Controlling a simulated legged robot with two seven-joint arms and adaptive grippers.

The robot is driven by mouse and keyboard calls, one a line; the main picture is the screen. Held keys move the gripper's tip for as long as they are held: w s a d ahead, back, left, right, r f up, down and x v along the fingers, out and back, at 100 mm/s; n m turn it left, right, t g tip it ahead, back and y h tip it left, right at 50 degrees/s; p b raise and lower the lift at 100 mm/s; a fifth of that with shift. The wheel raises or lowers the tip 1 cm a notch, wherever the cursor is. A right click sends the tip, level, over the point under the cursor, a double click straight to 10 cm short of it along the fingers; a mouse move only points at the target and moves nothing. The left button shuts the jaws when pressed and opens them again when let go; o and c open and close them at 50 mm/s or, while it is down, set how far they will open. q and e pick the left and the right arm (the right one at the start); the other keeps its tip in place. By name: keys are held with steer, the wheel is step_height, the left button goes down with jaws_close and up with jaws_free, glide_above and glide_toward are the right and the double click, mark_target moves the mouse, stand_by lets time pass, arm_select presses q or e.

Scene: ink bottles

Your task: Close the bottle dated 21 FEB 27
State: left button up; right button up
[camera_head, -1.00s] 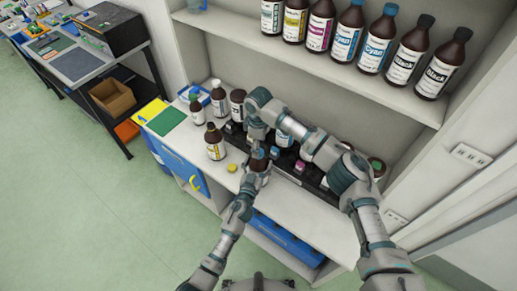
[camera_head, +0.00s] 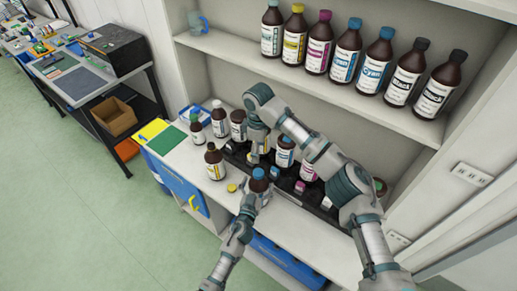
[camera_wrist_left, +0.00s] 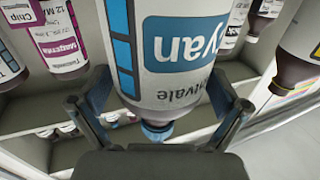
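My left gripper (camera_head: 250,199) is shut around a brown bottle (camera_head: 259,186) with a blue cap (camera_head: 259,173) on top, upright over the front of the counter. In the left wrist view its Cyan label (camera_wrist_left: 185,45) shows inverted between the fingers, with the blue cap (camera_wrist_left: 157,131) below. No date is readable on it. My right gripper (camera_head: 258,147) points down just behind this bottle, above the black rack; its fingers are too small to judge. A yellow-labelled bottle (camera_head: 215,164) without a clear cap stands left, and a loose yellow cap (camera_head: 232,187) lies near it.
A black rack (camera_head: 318,200) with several bottles and small caps runs along the counter. An upper shelf (camera_head: 300,78) holds a row of bottles. A green mat (camera_head: 166,140) lies left.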

arm_select(q)
steer(key=v, duration=1.2)
steer(key=shift+a, duration=0.1)
stand_by(0.4)
